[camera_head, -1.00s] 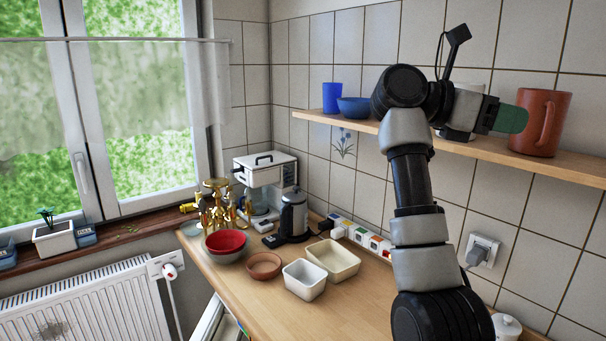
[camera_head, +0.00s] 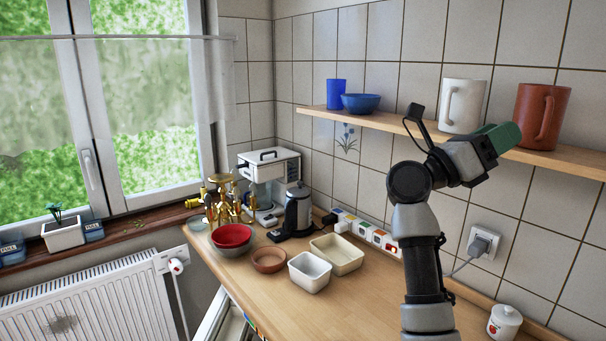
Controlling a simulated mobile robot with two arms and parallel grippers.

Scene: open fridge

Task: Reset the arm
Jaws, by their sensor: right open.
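My right arm rises from the bottom edge, right of the middle, in front of the tiled wall. My left gripper is not in view.
A blue cup (camera_head: 336,93) and blue bowl (camera_head: 361,103) stand on the shelf's left part. The wooden counter (camera_head: 310,315) holds a red bowl (camera_head: 232,235), a white dish (camera_head: 310,271), a coffee machine (camera_head: 270,172) and a white lidded jar (camera_head: 504,322). The counter's front middle is clear.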

